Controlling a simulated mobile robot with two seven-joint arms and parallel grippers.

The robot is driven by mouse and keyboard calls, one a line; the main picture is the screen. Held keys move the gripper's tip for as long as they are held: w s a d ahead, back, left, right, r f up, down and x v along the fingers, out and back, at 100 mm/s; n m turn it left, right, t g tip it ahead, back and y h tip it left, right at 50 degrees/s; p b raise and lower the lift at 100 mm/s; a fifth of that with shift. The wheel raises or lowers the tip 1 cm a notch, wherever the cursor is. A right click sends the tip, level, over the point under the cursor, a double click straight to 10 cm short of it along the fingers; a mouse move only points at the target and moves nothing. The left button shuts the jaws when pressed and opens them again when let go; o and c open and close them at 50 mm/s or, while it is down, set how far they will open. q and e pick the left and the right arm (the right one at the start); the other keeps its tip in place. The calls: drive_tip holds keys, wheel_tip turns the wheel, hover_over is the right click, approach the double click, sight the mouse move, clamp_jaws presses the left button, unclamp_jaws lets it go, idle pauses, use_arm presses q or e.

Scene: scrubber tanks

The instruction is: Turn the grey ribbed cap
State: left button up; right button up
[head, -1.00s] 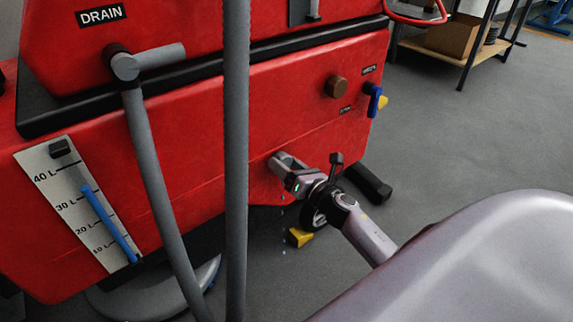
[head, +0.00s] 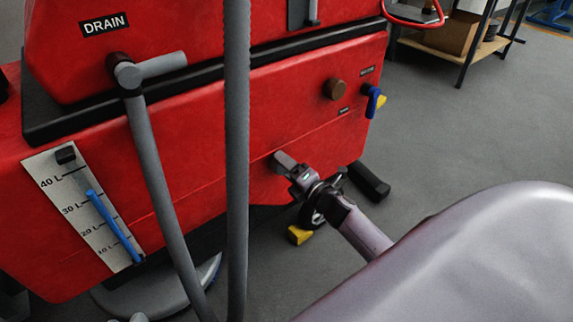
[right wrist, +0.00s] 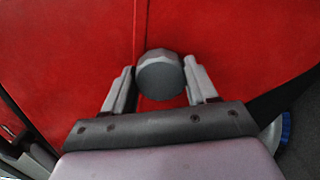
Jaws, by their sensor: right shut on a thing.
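The grey ribbed cap (right wrist: 160,76) sticks out from the red tank wall in the right wrist view, its round end facing me. My right gripper (right wrist: 160,84) has one finger on each side of it and is shut on it. In the head view my right gripper (head: 282,162) is against the lower right of the red tank (head: 210,165), and its fingers hide the cap.
Grey hoses (head: 236,150) hang in front of the tank. A level gauge (head: 75,195) is at left. Grey floor (head: 460,130) is open to the right.

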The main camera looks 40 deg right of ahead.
use_arm(q)
drive_tip(key=shift+w, duration=0.1)
use_arm(e)
drive_tip(key=shift+m, duration=0.4)
use_arm(q)
drive_tip(key=shift+s+f, duration=0.2)
drive_tip(key=shift+f, duration=0.05)
use_arm(e)
drive_tip(key=o, duration=1.1)
drive_tip(key=shift+c, duration=0.2)
use_arm(q)
drive_tip(key=shift+a+r, duration=0.1)
drive_tip(key=shift+s+a+y+p, duration=0.25)
drive_tip(key=shift+a+y+p, duration=0.55)
drive_tip(key=shift+p, duration=0.25)
use_arm(e)
drive_tip(key=s, duration=0.7)
drive_tip(key=shift+d, duration=0.25)
use_arm(q)
drive_tip(key=shift+r, duration=0.1)
